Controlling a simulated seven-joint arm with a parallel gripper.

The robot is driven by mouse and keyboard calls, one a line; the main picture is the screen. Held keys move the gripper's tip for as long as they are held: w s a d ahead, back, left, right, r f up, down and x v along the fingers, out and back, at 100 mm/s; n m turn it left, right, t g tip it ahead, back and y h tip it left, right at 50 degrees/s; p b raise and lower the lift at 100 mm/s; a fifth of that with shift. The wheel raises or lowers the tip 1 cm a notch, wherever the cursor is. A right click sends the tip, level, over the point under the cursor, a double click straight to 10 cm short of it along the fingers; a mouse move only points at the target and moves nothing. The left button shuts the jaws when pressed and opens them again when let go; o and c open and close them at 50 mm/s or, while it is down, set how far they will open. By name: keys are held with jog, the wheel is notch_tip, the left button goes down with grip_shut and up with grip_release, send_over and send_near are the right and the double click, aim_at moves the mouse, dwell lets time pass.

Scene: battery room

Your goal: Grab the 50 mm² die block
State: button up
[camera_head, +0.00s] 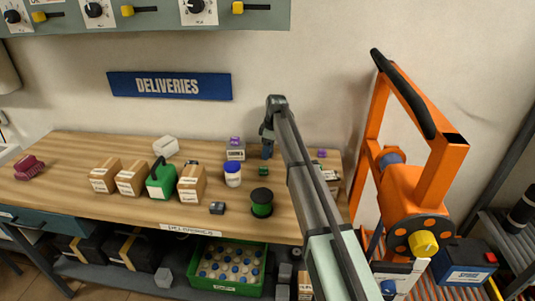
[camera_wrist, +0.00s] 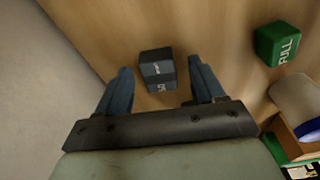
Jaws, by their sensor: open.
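A small dark grey-blue block (camera_wrist: 157,72) with white lettering is in the middle of the wrist view, on the wooden bench. Its lettering is too small to read as a size, so I cannot confirm it is the 50 mm² die block. My gripper (camera_wrist: 160,64) is open, with one blue finger on each side of this block and a visible gap to each. In the head view my gripper (camera_head: 267,153) is low over the back of the bench, and I cannot make out the block there. Another small dark block (camera_head: 217,208) lies near the bench's front edge.
A green block marked FULL (camera_wrist: 278,44) sits to the right, also seen in the head view (camera_head: 263,171). A boxed item with a purple top (camera_head: 235,150) is left of my gripper. A green-black spool (camera_head: 261,203) and white tub (camera_head: 232,174) stand nearer. An orange machine (camera_head: 415,190) is right.

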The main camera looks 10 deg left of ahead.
jog(key=shift+c, duration=0.4)
grip_shut()
